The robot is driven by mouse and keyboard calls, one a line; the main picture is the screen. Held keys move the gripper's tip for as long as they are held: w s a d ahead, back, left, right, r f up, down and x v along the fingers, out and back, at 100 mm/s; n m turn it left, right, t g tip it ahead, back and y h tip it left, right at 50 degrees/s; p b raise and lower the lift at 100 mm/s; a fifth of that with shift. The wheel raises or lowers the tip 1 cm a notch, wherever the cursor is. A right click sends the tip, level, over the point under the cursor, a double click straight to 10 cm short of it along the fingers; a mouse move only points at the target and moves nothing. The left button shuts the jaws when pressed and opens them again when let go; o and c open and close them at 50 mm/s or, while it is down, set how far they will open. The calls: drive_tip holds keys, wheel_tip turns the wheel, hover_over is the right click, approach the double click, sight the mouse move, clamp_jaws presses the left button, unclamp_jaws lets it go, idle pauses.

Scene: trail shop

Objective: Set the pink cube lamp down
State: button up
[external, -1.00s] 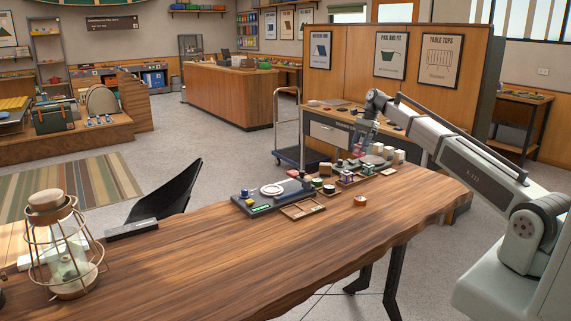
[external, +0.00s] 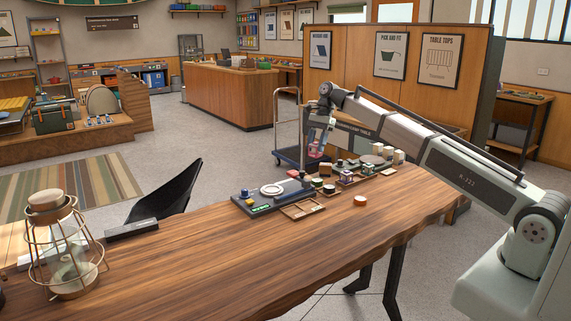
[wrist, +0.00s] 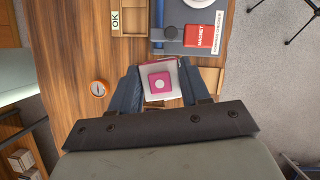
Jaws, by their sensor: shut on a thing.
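The pink cube lamp (wrist: 160,81) shows in the wrist view as a pink square with a pale round spot, on or against a whitish block face, between the two fingers. My gripper (wrist: 158,88) is shut on it. In the external view my gripper (external: 317,150) hangs above the far part of the wooden table (external: 250,245), over the cluster of small items, with the small pink lamp at its tips. I cannot tell how high the lamp is above the table.
A grey board (external: 262,199) with a white disc lies left of the gripper, with a wooden tray (external: 303,209) in front. A red magnet box (wrist: 199,36) lies near the lamp. An orange-rimmed round item (external: 360,200) stands apart.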

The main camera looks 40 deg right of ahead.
drive_tip(key=s+a+n+g, duration=0.15)
drive_tip(key=s+a, duration=0.25)
drive_tip(key=a, duration=1.3)
drive_tip(key=s+a+n, duration=0.2)
drive_tip(key=s+a, duration=0.2)
drive_tip(key=a, duration=1.2)
drive_tip(key=s+a+n+h, duration=0.1)
drive_tip(key=s+a, duration=0.9)
drive_tip(key=a, duration=0.2)
drive_tip(key=s+a+n, duration=0.2)
drive_tip(key=s+a, duration=0.7)
drive_tip(key=a, duration=0.4)
drive_tip(key=shift+g, duration=0.45)
drive_tip(key=shift+s+f, duration=0.15)
drive_tip(key=shift+f, duration=2.35)
drive_tip(key=shift+s+f, duration=0.15)
drive_tip(key=shift+f, duration=2.4)
drive_tip(key=shift+s+f, duration=0.15)
drive_tip(key=shift+f, duration=2.35)
drive_tip(key=shift+f, duration=0.15)
drive_tip(key=o, duration=1.3)
